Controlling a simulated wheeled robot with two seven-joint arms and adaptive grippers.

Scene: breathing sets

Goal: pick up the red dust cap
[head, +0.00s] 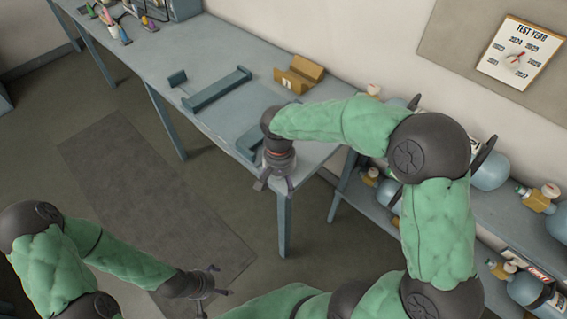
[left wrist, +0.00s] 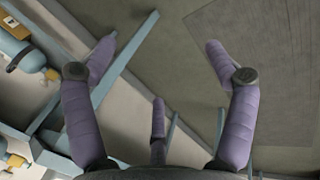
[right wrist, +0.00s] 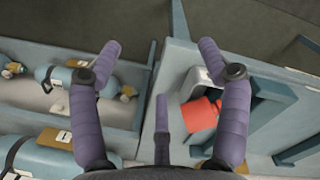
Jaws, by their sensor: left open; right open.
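The red dust cap (right wrist: 199,114) shows in the right wrist view, just left of the right-hand finger and partly hidden by it. It lies by a pale grey piece on the blue-grey bench. My right gripper (right wrist: 160,60) is open and empty above the bench's edge, with the cap to the right of its centre. In the head view my right gripper (head: 275,183) is at the bench's near corner, and I cannot make out the cap there. My left gripper (head: 205,288) is open and empty, low over the floor; its spread fingers show in the left wrist view (left wrist: 160,50).
The bench (head: 215,60) carries a blue-grey rail (head: 217,88) and a tan labelled block (head: 299,74). A lower shelf (head: 353,200) with cylinders (head: 490,170) stands along the wall at right. The floor (head: 150,200) beside the bench is clear.

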